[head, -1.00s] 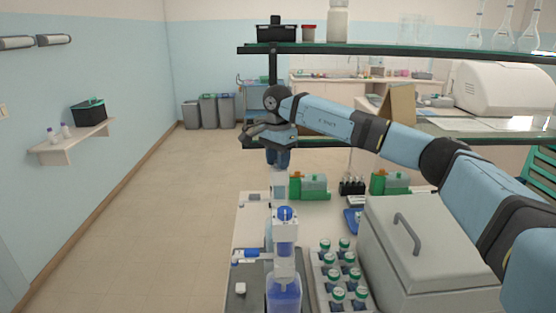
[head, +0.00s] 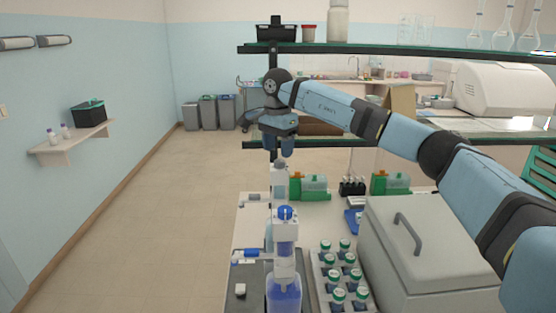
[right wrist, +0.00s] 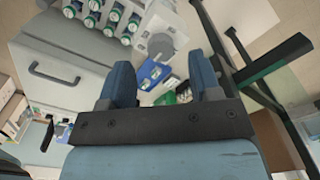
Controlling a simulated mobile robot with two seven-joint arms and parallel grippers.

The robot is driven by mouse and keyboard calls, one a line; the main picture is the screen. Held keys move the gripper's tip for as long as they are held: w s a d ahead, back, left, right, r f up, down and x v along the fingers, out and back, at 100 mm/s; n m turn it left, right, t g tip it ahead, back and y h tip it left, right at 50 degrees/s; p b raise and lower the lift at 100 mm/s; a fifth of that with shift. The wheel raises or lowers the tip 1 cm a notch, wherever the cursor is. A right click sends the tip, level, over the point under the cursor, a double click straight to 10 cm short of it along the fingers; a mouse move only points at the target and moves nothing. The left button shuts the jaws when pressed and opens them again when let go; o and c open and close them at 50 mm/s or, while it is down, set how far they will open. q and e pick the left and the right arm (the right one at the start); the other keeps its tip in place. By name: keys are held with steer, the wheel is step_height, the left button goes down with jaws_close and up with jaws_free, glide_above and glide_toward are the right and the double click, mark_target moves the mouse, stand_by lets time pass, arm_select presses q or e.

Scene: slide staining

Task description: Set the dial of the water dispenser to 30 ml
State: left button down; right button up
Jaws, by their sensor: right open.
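Two bottle-top dispensers stand in line on the bench in the head view. The near one (head: 285,232) has a blue cap and a clear blue bottle. The far one (head: 279,184) is white with a grey top. I cannot tell which is the water dispenser, and no dial marks are readable. My right gripper (head: 280,149) is open and empty, pointing down just above the far dispenser's top. In the right wrist view my open fingers (right wrist: 162,80) show, with a grey-and-white dispenser top (right wrist: 162,45) beyond them. My left gripper is not in view.
A grey lidded box (head: 420,245) and a rack of green-capped bottles (head: 322,290) stand to the right. Green-and-orange boxes (head: 312,187) lie behind. A green-edged shelf (head: 400,48) spans overhead, its post close to my right gripper. Open floor is on the left.

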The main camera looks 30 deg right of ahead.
mark_target(278, 162)
step_height(278, 162, up, 10)
steer(key=b, duration=0.1)
steer(key=shift+s+f, duration=0.1)
stand_by(0.6)
